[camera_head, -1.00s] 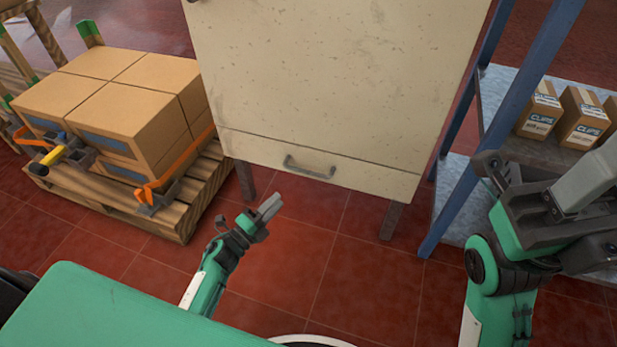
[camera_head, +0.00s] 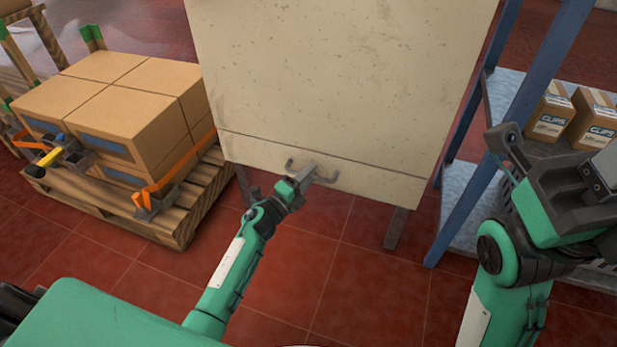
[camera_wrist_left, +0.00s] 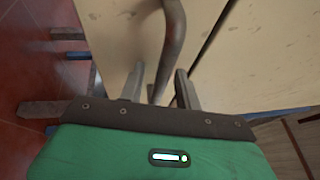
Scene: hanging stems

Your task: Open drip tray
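The drip tray (camera_head: 380,181) is the low cream drawer front at the bottom of the tall cream cabinet, and it looks flush with the cabinet. Its grey bar handle (camera_head: 291,163) is partly hidden by my left gripper (camera_head: 317,178), which reaches up to it from below. In the left wrist view, the handle (camera_wrist_left: 172,40) runs between the two parted fingers of my left gripper (camera_wrist_left: 160,86). The fingers are open around the bar, with gaps visible. My right arm is folded at the right, and its gripper end is too cut off to judge.
A pallet (camera_head: 160,225) with cardboard boxes (camera_head: 128,100) stands left of the cabinet. A blue-framed shelf (camera_head: 470,195) with small cartons (camera_head: 550,118) stands at the right, close to my right arm. The red tile floor (camera_head: 300,260) before the cabinet is clear.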

